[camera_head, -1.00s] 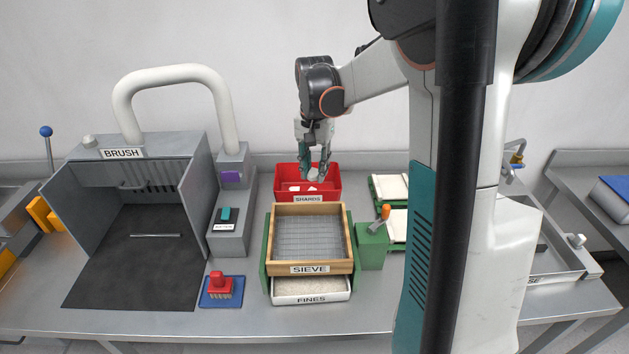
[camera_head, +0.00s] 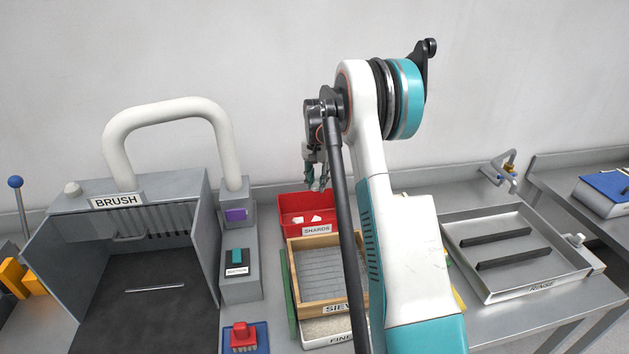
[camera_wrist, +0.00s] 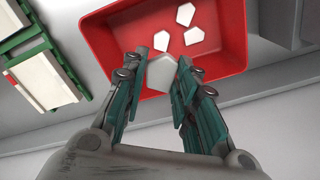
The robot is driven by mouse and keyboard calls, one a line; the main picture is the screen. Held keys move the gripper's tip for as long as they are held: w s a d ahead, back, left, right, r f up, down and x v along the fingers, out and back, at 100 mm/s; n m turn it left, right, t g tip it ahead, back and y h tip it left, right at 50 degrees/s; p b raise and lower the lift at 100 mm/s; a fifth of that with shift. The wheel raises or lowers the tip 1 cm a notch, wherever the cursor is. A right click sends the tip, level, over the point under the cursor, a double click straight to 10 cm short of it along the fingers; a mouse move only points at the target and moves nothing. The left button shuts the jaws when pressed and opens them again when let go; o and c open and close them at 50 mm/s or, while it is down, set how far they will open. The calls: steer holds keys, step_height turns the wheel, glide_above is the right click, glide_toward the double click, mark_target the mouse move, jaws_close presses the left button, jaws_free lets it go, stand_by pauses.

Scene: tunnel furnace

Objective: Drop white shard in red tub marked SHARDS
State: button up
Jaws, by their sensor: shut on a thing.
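The red tub (camera_head: 291,206) labelled SHARDS stands behind the sieve in the head view, with white shards (camera_head: 316,219) on its floor. In the wrist view the red tub (camera_wrist: 115,40) holds several white shards (camera_wrist: 193,36). My gripper (camera_wrist: 161,72) is shut on a white shard (camera_wrist: 161,74), held between the fingertips near the tub's edge in that view. In the head view my gripper (camera_head: 316,186) is above the tub's back part, fingers pointing down. My arm hides part of the tub's right side, and the held shard is hard to make out there.
The wooden sieve (camera_head: 293,270) stands in front of the tub, above the FINES tray (camera_head: 325,329). The BRUSH hood (camera_head: 60,235) is at left, with a switch box (camera_head: 238,285) beside it. The RINSE basin (camera_head: 490,285) is at right. Green racks (camera_wrist: 30,45) show in the wrist view.

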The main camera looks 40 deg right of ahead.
steer(key=shift+f+b, duration=3.95)
steer(key=shift+f, duration=2.85)
steer(key=o, duration=1)
steer(key=shift+r, duration=0.15)
